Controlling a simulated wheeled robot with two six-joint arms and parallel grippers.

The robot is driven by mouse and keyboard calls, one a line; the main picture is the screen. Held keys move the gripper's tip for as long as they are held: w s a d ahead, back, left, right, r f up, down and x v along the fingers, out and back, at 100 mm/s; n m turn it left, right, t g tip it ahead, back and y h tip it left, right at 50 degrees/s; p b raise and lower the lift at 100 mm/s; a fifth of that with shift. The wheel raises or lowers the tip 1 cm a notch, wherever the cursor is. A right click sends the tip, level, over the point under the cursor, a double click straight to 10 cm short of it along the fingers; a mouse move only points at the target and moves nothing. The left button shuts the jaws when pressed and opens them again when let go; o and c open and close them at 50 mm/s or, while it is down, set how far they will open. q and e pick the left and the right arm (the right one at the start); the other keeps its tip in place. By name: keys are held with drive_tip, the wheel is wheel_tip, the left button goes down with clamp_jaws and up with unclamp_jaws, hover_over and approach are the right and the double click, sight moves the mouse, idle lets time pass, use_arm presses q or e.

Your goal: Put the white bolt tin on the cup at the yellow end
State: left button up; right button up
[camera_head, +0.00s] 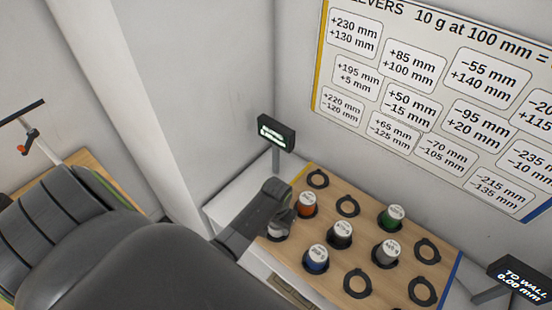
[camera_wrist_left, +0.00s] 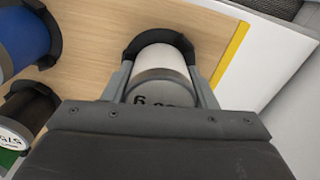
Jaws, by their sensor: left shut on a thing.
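The white bolt tin (camera_head: 278,234) is between the fingers of my left gripper (camera_head: 284,218) at the near corner of the wooden board's yellow end. In the left wrist view the tin (camera_wrist_left: 161,62) stands between both fingers (camera_wrist_left: 160,84), its lettered lid toward the camera. A black ring cup (camera_wrist_left: 158,37) curves around the tin's far side, close to the yellow strip (camera_wrist_left: 231,52). Whether the tin rests fully in this cup is hidden by the gripper. My right gripper is not in view.
The board (camera_head: 376,230) carries orange (camera_head: 305,206), green (camera_head: 391,217), black (camera_head: 340,235), grey (camera_head: 386,253) and blue (camera_head: 316,259) tins in cups. Several cups are empty, one at the yellow end (camera_head: 318,170). A small display (camera_head: 276,132) stands behind that end.

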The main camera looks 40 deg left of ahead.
use_arm(q)
drive_tip(key=shift+s+d+f, duration=0.1)
drive_tip(key=shift+s+f, duration=0.4)
drive_tip(key=shift+f, duration=0.1)
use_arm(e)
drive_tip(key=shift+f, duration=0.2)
use_arm(q)
drive_tip(key=o, duration=1.2)
drive_tip(key=shift+f, duration=0.1)
drive_tip(key=shift+s, duration=0.1)
drive_tip(key=shift+w+r, duration=0.2)
drive_tip(key=shift+r, duration=0.15)
drive_tip(key=r, duration=0.2)
drive_tip(key=w+r, duration=0.1)
drive_tip(key=shift+r, duration=0.35)
drive_tip(key=r, duration=0.6)
drive_tip(key=r+b, duration=0.1)
drive_tip(key=r, duration=0.2)
drive_tip(key=shift+s+a, duration=0.25)
drive_tip(key=shift+s+a+r+p, duration=0.1)
drive_tip(key=shift+r+p, duration=0.8)
drive_tip(key=shift+r, duration=0.45)
drive_tip(key=shift+s+r+p, duration=0.1)
drive_tip(key=shift+r+p, duration=0.8)
drive_tip(key=shift+r, duration=0.45)
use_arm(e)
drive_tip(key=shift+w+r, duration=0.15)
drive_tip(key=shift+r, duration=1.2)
